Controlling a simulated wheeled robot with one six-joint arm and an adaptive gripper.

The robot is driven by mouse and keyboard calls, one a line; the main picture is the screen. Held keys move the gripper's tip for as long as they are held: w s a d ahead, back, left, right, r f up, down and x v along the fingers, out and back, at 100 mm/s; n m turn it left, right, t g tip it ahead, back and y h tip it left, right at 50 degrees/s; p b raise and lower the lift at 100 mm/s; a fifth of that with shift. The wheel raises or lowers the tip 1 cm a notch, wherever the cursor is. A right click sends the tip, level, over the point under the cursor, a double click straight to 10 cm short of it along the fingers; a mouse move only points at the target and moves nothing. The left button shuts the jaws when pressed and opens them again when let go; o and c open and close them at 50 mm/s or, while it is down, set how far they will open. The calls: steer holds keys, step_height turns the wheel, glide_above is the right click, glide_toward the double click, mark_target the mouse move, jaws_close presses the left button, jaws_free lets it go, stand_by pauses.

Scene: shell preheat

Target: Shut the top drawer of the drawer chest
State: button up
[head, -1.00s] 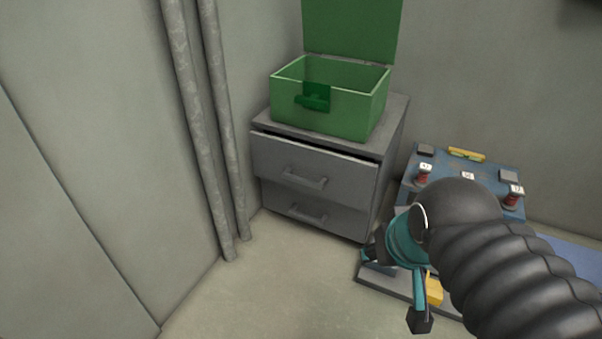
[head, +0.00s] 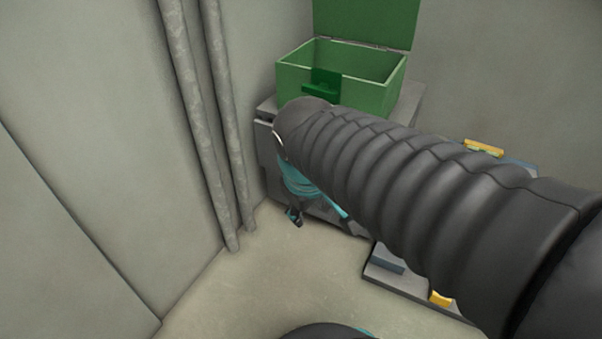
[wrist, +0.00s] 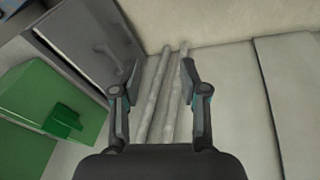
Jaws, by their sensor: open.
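The grey drawer chest (head: 412,103) stands against the wall under an open green box. My arm covers most of its front in the head view; only the left end of the top drawer (head: 262,138) shows there. A second ago this drawer stood slightly out, with a dark gap above its front. In the wrist view a grey drawer front (wrist: 85,28) with a bar handle lies at upper left; I cannot tell which drawer it is. My gripper (head: 319,214) is open and empty in front of the chest. Its fingers (wrist: 160,68) point toward the wall pipes in the wrist view.
The green box (head: 365,92) has its lid up and also shows in the wrist view (wrist: 45,110). Two vertical pipes (head: 205,120) run left of the chest. A blue bench with a yellow item (head: 483,147) is partly hidden at right. The floor (head: 230,290) in front is clear.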

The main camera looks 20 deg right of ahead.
steer(key=w+d+f+n+g+h+p, duration=0.1)
steer(key=w+d+f+n+g+h, duration=0.3)
steer(key=w+n, duration=0.5)
steer(key=w+d+f+n+g+h, duration=0.1)
steer(key=w+d+f+n+h, duration=0.2)
steer(key=w+f+n+h, duration=0.4)
steer(key=w+a+f+n+t+h+p, duration=0.1)
steer(key=w+a+f+n+t+h, duration=0.15)
steer(key=w+f+n, duration=0.65)
steer(key=w+a+f+n+t+h, duration=0.1)
steer(key=w+f+n+t+h, duration=0.1)
steer(key=w+f+n+t, duration=0.5)
steer(key=w+d+n+g, duration=0.1)
steer(key=d, duration=0.3)
steer(key=w+d+f+n+g, duration=0.1)
steer(key=d, duration=0.4)
steer(key=d+n+g+p, duration=0.1)
steer(key=d, duration=0.3)
steer(key=shift+w+d+f, duration=0.15)
steer(key=shift+w+d, duration=0.05)
steer(key=shift+w, duration=0.2)
jaws_close()
